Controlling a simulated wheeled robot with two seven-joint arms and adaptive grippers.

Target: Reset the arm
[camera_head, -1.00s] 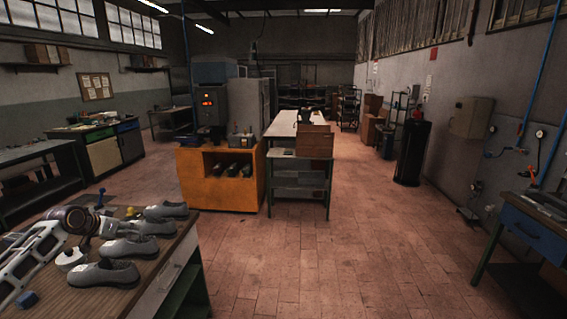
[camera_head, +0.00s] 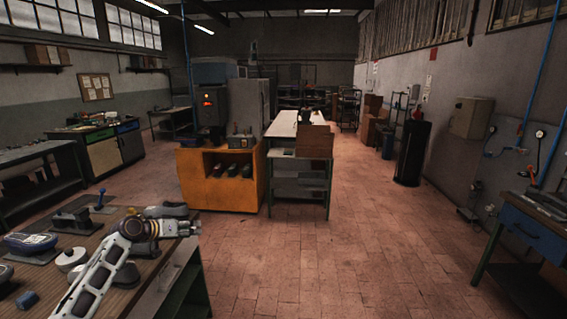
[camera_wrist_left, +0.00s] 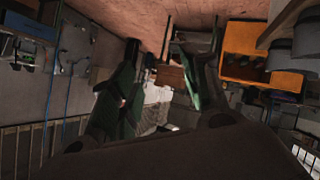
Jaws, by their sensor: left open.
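My left arm comes in from the lower left of the head view. My left gripper (camera_head: 188,229) is over the right edge of the wooden workbench (camera_head: 187,249), pointing right. In the left wrist view the scene is upside down and the two fingers of the left gripper (camera_wrist_left: 168,50) stand apart with nothing between them. A grey shoe (camera_head: 168,209) on the bench shows behind the arm. Other shoes near it are mostly hidden by the arm. My right gripper is not in view.
On the bench are a white round object (camera_head: 71,259), a blue device (camera_head: 30,242) and a small blue block (camera_head: 27,300). An orange cabinet (camera_head: 222,203) and a long table (camera_head: 300,180) stand beyond.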

